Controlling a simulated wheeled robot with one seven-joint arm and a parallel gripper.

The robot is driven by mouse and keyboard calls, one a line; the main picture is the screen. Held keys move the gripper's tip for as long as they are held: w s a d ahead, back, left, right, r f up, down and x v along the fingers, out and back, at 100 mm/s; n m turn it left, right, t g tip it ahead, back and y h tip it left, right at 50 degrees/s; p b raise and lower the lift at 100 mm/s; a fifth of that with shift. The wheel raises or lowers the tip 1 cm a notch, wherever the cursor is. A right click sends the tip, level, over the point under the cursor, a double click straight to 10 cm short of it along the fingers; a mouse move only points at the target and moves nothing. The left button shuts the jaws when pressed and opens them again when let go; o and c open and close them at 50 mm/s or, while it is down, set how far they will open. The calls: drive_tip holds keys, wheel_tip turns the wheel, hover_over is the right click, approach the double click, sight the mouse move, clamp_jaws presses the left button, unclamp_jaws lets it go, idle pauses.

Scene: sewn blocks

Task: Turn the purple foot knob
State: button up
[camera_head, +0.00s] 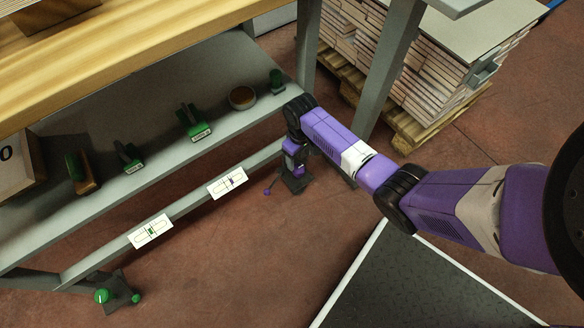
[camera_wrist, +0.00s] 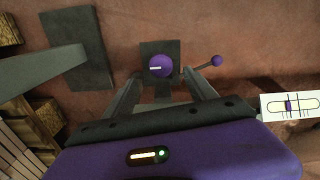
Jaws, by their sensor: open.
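The purple foot knob (camera_wrist: 161,65) is round with a short white mark, on a dark foot plate (camera_wrist: 152,48) in the wrist view. A thin lever with a small purple ball (camera_wrist: 217,60) sticks out to its right; that ball also shows low by the bench leg in the head view (camera_head: 267,191). My gripper (camera_wrist: 163,82) is open, its two fingers spread to the left and right of the knob in the picture, apart from it. In the head view my gripper (camera_head: 292,172) points down at the foot and hides the knob.
A white gauge card with a purple mark (camera_wrist: 290,106) is on the bench rail. A green foot knob (camera_head: 101,296) is at the front left. A stacked pallet (camera_head: 420,125) stands behind the bench leg; open floor lies below the rail.

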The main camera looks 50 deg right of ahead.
sight(299, 168)
wheel_tip(299, 168, down, 7)
drive_tip(key=b, duration=0.4)
drive_tip(key=shift+f, duration=0.2)
drive_tip(key=c, duration=1.4)
drive_tip(key=shift+a, duration=0.1)
drive_tip(key=shift+r, duration=0.1)
